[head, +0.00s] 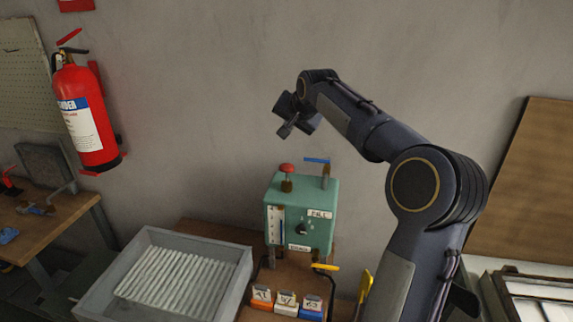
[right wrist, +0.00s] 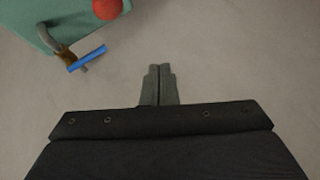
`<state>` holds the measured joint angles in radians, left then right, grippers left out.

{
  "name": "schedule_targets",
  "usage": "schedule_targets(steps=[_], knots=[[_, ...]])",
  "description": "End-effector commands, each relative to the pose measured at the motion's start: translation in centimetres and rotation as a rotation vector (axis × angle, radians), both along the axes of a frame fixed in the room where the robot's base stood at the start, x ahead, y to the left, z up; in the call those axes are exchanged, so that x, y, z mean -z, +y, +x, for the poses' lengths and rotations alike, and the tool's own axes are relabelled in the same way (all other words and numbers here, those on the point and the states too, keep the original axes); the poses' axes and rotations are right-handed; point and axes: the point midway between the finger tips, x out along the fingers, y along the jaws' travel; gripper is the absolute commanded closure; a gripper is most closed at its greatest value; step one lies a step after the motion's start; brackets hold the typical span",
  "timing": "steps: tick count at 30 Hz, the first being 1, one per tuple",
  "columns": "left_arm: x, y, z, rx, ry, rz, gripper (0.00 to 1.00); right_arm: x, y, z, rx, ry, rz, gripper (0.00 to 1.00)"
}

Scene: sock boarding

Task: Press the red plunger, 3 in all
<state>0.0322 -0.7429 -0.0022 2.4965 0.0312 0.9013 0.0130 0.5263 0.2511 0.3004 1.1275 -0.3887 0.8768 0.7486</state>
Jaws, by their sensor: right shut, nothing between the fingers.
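The red plunger (head: 286,169) stands upright on top of a green box (head: 318,200) at the back of the wooden bench. Its round red head also shows at the top edge of the right wrist view (right wrist: 107,9). My right gripper (head: 284,131) is above the plunger, apart from it, with clear space between them. In the right wrist view its fingers (right wrist: 158,84) are together with nothing between them. The plunger head lies up and left of the fingertips there. My left gripper is in neither view.
A blue-handled valve (head: 317,160) stands beside the plunger on the box. A yellow-handled valve (head: 325,267) and several small labelled blocks (head: 286,301) are in front. A grey tray (head: 240,285) of white sticks is at left. A fire extinguisher (head: 88,115) hangs on the wall.

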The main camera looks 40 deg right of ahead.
Motion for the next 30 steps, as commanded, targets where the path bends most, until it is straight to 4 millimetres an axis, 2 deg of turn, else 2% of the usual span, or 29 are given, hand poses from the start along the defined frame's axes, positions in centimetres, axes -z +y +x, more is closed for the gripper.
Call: schedule_targets(steps=[5,10,12,18,24,30], knots=[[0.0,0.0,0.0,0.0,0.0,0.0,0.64,1.1,0.0,0.0,0.001,0.004,0.0,1.0],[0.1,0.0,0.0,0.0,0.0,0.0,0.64,3.5,0.0,-0.1,0.001,0.003,0.001,1.0],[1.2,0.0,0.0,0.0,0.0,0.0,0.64,4.9,0.0,-0.1,0.0,0.003,0.001,1.0],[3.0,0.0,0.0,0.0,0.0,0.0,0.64,7.5,0.0,0.0,0.0,0.001,-0.001,1.0],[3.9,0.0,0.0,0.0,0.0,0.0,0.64,8.6,0.1,0.0,-0.001,0.001,0.0,1.0],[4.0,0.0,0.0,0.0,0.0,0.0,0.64,8.8,0.0,0.0,-0.001,0.0,-0.001,1.0]])
